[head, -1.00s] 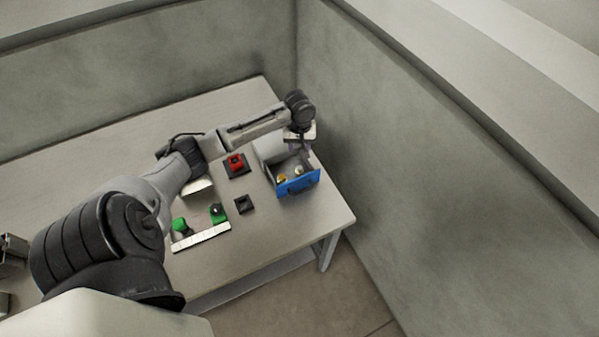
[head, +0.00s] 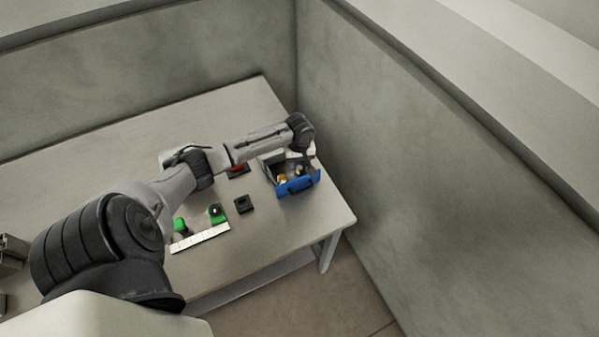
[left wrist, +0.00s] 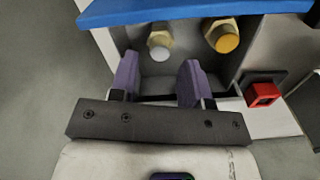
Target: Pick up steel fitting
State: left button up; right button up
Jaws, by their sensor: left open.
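The steel fitting (left wrist: 160,44), with a pale silver round end, stands in the open blue-fronted drawer (head: 299,187). Beside it in the left wrist view is a second fitting with an orange-yellow end (left wrist: 222,36); this one also shows in the head view (head: 281,181). My left gripper (left wrist: 159,66) has two purple fingers, spread apart and empty. They reach toward the drawer, with the steel fitting in line with the gap between them. In the head view my left wrist partly covers the drawer. My right gripper is not in view.
A red button on a dark base (left wrist: 263,93) is close to the drawer unit. A small black block (head: 243,204) and a tray with green pieces (head: 216,211) lie on the table (head: 280,235). A wall stands just right of the drawer.

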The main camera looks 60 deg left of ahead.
aim_at(299, 167)
pick_arm(q)
jog(key=shift+f, duration=2.55)
jog(key=c, duration=0.7)
jog(key=shift+o, duration=0.2)
